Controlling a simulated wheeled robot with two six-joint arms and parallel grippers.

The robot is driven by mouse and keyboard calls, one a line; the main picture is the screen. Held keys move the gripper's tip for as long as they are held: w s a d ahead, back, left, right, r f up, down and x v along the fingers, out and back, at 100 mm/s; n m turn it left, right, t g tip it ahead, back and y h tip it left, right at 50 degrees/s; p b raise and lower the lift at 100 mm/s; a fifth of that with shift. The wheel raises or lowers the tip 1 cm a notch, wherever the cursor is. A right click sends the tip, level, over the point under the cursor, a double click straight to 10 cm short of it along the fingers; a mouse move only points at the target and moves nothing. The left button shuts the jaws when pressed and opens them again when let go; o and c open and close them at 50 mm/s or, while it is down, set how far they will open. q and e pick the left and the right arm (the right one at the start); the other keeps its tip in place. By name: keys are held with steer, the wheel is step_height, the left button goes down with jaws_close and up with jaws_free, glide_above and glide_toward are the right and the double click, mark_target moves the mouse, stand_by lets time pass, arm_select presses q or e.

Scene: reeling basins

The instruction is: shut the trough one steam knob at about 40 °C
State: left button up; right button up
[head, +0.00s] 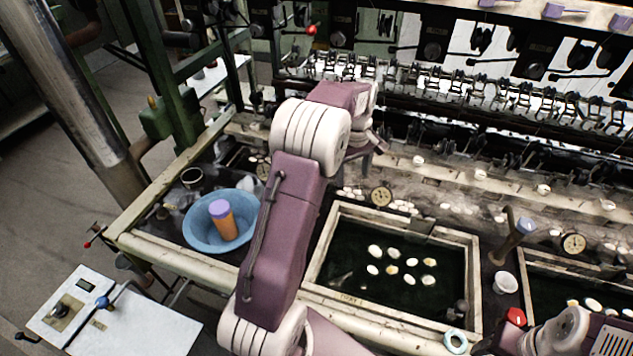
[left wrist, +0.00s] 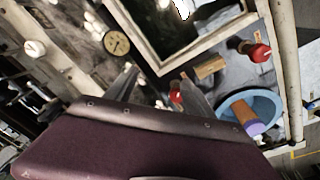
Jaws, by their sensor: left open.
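The left trough (head: 327,243), a wood-framed basin of dark water with several pale cocoons, is in the middle of the head view. A round dial (head: 381,196) stands at its back edge and also shows in the left wrist view (left wrist: 116,42); its reading is too small to tell. In the left wrist view a red knob (left wrist: 176,96) shows between the fingers of my open left gripper (left wrist: 160,92), with no clear contact. Another red knob (left wrist: 259,52) sits nearer the front rail. I cannot tell which is the steam knob. My left arm hides both in the head view.
A blue bowl (head: 190,232) with an orange, purple-capped bottle (head: 223,219) stands left of my arm. A second trough (head: 545,292), a white cup (head: 505,283) and a red knob (head: 515,316) are at right, near my right arm (head: 570,332). Reeling machinery runs along the back.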

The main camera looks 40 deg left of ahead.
arm_select(q)
steer(key=a+f+n+p, duration=0.1)
steer(key=a, duration=0.3)
steer(key=a+f+n+p, duration=0.1)
steer(key=a+f, duration=0.1)
steer(key=a, duration=0.2)
steer(key=a+f+n+g+p, duration=0.1)
steer(key=a+f, duration=0.1)
steer(key=a, duration=0.2)
steer(key=shift+a, duration=0.2)
steer(key=shift+s, duration=0.15)
steer(key=shift+s+d+f, duration=0.1)
steer(key=shift+s+f, duration=0.05)
steer(key=shift+f, duration=0.2)
steer(key=f, duration=0.3)
steer(key=f+p, duration=0.1)
steer(key=f, duration=0.3)
steer(key=shift+w+f+p, duration=0.2)
steer(key=shift+f+p, duration=0.05)
steer(key=shift+p, duration=0.05)
steer(key=shift+f, duration=0.4)
arm_select(e)
step_height(320, 180, up, 6)
steer(key=shift+w, duration=0.1)
arm_select(q)
jaws_close()
